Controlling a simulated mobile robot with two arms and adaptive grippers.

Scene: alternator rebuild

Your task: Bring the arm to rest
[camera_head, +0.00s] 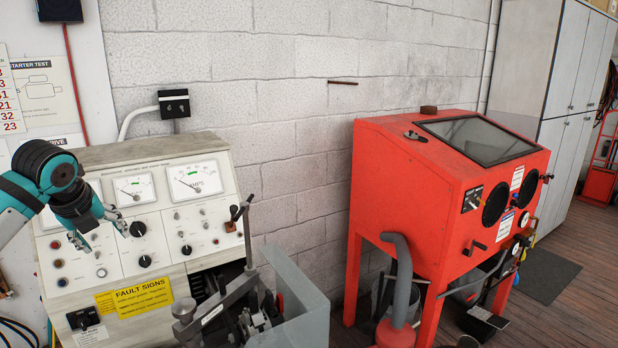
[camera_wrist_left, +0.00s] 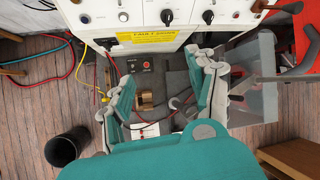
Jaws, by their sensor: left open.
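My left arm comes in from the left in the head view, teal and black. My left gripper (camera_head: 99,232) is in front of the dial panel of the test bench (camera_head: 110,262). It is open and its fingers hold nothing. In the left wrist view the two fingers stand wide apart (camera_wrist_left: 162,85). Between and beyond them a brass-coloured cylinder (camera_wrist_left: 146,99) shows lower down, near the foot of the bench; I cannot tell how far below. My right gripper is in neither view.
A red blasting cabinet (camera_head: 400,200) stands further right. A black cylindrical container (camera_wrist_left: 66,147) and loose cables (camera_wrist_left: 75,65) are on the floor at left.

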